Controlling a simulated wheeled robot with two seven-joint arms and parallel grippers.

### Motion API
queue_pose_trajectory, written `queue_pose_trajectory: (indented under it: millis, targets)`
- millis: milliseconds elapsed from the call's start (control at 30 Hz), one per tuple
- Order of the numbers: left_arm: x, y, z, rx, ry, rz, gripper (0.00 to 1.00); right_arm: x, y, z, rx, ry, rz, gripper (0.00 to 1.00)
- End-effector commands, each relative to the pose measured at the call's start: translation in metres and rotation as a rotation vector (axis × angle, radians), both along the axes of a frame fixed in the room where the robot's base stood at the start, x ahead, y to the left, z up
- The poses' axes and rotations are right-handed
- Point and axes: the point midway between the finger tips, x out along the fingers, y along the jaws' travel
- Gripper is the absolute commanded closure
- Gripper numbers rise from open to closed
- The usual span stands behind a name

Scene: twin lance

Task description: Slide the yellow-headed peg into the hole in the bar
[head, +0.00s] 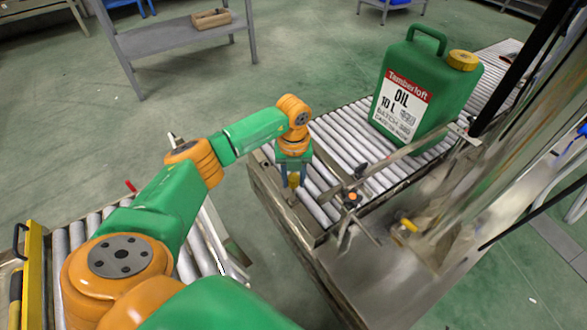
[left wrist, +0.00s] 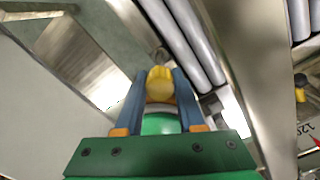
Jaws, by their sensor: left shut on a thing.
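My left gripper (head: 293,180) hangs above the near left edge of the roller conveyor. Its blue fingers are shut on the yellow-headed peg (head: 293,181). In the left wrist view the peg's rounded yellow head (left wrist: 160,80) sits between the two fingers; its shaft cannot be made out. A thin metal bar (head: 405,152) runs slantwise over the conveyor, to the right of the gripper and apart from it. I cannot tell whether this is the bar with the hole, and no hole shows. My right gripper is not in view.
A green oil canister (head: 425,90) with a yellow cap stands on the roller conveyor (head: 335,130). A clamp-like fitting with thin rods (head: 352,198) is right of the gripper. A small yellow piece (head: 408,225) lies further right. A grey bench (head: 180,38) stands behind on open floor.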

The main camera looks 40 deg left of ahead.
Motion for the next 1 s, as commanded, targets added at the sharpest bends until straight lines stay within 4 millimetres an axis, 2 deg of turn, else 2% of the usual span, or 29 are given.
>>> queue_pose_trajectory:
  millis: [33, 67, 167, 533, 767, 800, 1000]
  targets:
    - [0.000, 0.000, -0.002, 0.000, 0.000, 0.000, 1.00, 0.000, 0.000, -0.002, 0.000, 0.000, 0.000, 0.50]
    - [0.000, 0.000, -0.001, 0.000, 0.000, 0.000, 0.54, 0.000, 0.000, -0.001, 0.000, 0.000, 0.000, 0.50]
    - [0.000, 0.000, -0.001, 0.000, 0.000, 0.000, 0.27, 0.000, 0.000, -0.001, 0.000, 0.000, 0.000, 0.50]
    - [0.000, 0.000, -0.001, 0.000, 0.000, 0.000, 0.27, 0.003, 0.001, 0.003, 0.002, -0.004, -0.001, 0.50]
    - [0.000, 0.000, -0.001, 0.000, 0.000, 0.000, 0.27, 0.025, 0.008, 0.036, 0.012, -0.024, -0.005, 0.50]
    - [0.001, 0.000, 0.012, 0.000, -0.003, 0.000, 0.27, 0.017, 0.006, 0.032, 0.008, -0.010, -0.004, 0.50]
    - [0.001, 0.000, 0.050, 0.000, -0.003, 0.000, 0.27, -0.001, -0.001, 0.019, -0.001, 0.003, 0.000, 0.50]
